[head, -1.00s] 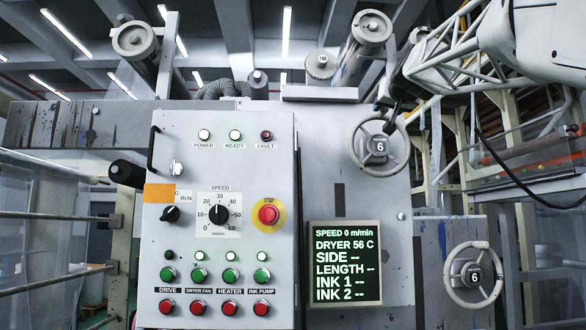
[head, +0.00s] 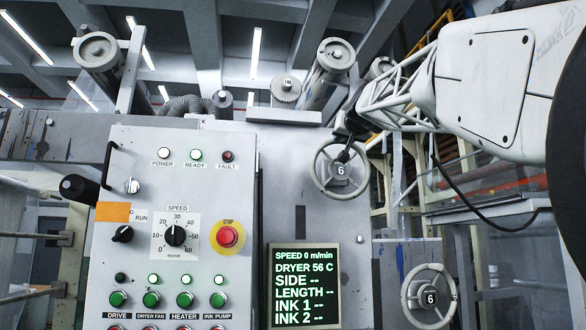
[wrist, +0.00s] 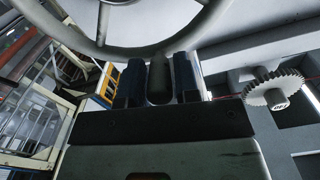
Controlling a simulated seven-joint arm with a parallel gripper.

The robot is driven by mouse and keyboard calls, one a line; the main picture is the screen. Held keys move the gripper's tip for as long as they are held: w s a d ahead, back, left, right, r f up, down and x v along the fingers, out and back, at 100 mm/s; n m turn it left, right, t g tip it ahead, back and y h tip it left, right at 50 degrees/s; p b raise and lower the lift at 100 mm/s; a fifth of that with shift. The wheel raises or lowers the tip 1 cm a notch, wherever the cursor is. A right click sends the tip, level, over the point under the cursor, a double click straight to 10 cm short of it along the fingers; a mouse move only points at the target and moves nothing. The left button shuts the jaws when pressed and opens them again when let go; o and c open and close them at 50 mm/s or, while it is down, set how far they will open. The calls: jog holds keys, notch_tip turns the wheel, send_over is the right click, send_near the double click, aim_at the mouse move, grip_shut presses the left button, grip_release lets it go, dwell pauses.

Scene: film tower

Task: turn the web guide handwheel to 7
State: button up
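The upper handwheel (head: 327,187) is a grey spoked ring with a dark hub marked 6, right of the control panel. A second, similar handwheel (head: 409,306), also marked 6, sits lower right. I cannot read which is the web guide one. My gripper (head: 347,147) is at the upper wheel's top right rim, partly hidden by its dark shape. In the wrist view, my gripper's two blue-dark fingers (wrist: 158,84) stand on either side of a dark round handle (wrist: 159,66) below the wheel rim (wrist: 165,45). Whether they press on it is unclear.
The control panel (head: 140,215) with knobs, buttons and a red stop button (head: 228,236) stands left. The display (head: 304,290) reads SPEED 0, with SIDE and LENGTH blank. A toothed gear (wrist: 272,88) is right in the wrist view. A black cable (head: 480,222) hangs under my arm.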

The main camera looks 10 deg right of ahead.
aim_at(361, 150)
grip_shut()
jog(key=shift+d, duration=0.2)
jog(key=d+f+m, duration=0.1)
jog(key=d+m, duration=0.1)
jog(key=m, duration=0.1)
jog(key=d+f+m, duration=0.1)
jog(key=d+m, duration=0.1)
jog(key=m, duration=0.1)
jog(key=d+m, duration=0.2)
jog(key=m, duration=0.1)
jog(key=shift+f, duration=0.4)
jog(key=shift+d+f+m, duration=0.3)
jog(key=shift+f+m, duration=0.1)
jog(key=shift+m, duration=0.35)
jog(key=shift+d+f+m, duration=0.3)
jog(key=shift+f+m, duration=0.1)
jog(key=shift+m, duration=0.35)
jog(key=shift+o, duration=2)
grip_release()
